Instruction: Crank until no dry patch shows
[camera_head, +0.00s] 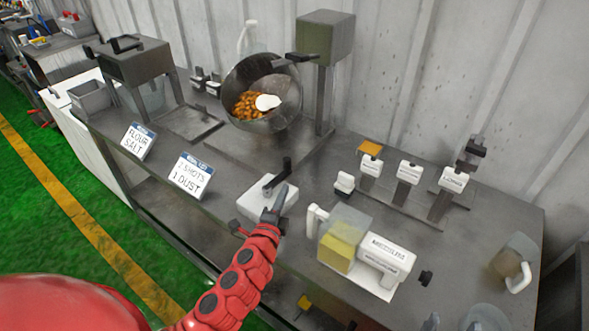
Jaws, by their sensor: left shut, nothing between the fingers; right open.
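The tilted metal drum (233,82) stands at the back of the bench with its mouth facing me. Orange-brown pieces (248,105) lie in it, with a smooth white patch (268,102) at their right. A white box (256,196) with a dark crank handle (286,166) sits in front of the drum. My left gripper (280,193) is shut and empty over the right part of this box, its tips just below the crank handle in the picture. I cannot tell whether they touch it. The gripper hides part of the box. My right gripper is not in view.
Two signs (190,176) (138,141) stand at the bench's front left. A white-handled machine with a yellow block (338,254) stands right of my gripper. Several white-labelled levers (409,173) stand behind it. A clear jug (509,260) is at far right.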

